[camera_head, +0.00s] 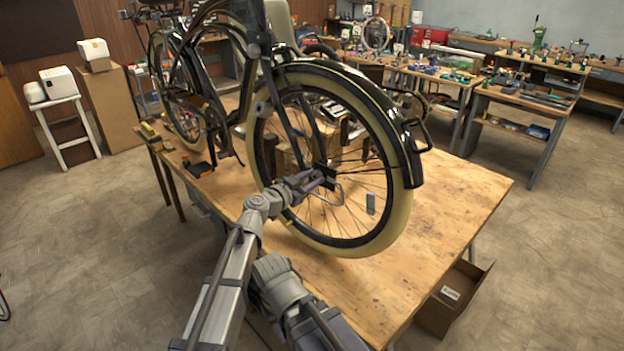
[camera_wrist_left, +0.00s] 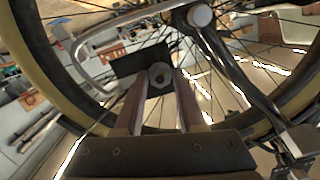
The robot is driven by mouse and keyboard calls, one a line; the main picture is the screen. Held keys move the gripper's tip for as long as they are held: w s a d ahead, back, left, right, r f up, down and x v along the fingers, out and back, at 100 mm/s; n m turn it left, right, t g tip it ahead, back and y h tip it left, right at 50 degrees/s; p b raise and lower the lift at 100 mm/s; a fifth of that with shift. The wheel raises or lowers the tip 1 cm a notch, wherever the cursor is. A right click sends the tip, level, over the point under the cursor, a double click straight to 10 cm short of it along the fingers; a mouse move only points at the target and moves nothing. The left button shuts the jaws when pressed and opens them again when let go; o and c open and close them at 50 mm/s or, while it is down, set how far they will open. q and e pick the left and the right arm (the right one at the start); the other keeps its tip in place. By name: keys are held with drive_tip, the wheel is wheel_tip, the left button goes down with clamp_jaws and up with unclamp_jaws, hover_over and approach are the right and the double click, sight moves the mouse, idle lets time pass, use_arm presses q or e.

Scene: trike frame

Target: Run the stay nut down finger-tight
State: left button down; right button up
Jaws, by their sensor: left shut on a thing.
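The stay nut (camera_wrist_left: 160,76) is a small grey ring with a dark centre, between my left gripper's fingertips in the left wrist view. My left gripper (camera_wrist_left: 160,88) is shut on it, one brown finger on each side. In the head view my left gripper (camera_head: 322,178) reaches the lower middle of the bicycle's near wheel (camera_head: 398,200), by the hub. A black plate (camera_wrist_left: 128,64) lies right behind the nut. The nut is too small to make out in the head view, and its thread is hidden. My right gripper is not in view.
The bicycle stands on a wooden workbench (camera_head: 440,245). Spokes, a bright curved rod (camera_wrist_left: 90,62) and a dark frame tube (camera_wrist_left: 228,68) with a round bolt head (camera_wrist_left: 200,15) closely surround my left fingers. An open cardboard box (camera_head: 440,312) is below the bench's right edge.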

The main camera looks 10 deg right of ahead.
use_arm(q)
drive_tip(key=shift+s+a+m, duration=0.1)
drive_tip(key=shift+m, duration=0.3)
drive_tip(key=c, duration=0.7)
unclamp_jaws()
drive_tip(key=shift+o, duration=0.3)
drive_tip(key=f+v, duration=0.1)
drive_tip(key=v, duration=0.6)
drive_tip(key=shift+s+a+r+p, duration=0.3)
drive_tip(key=shift+r+p, duration=0.1)
drive_tip(key=shift+r, duration=0.1)
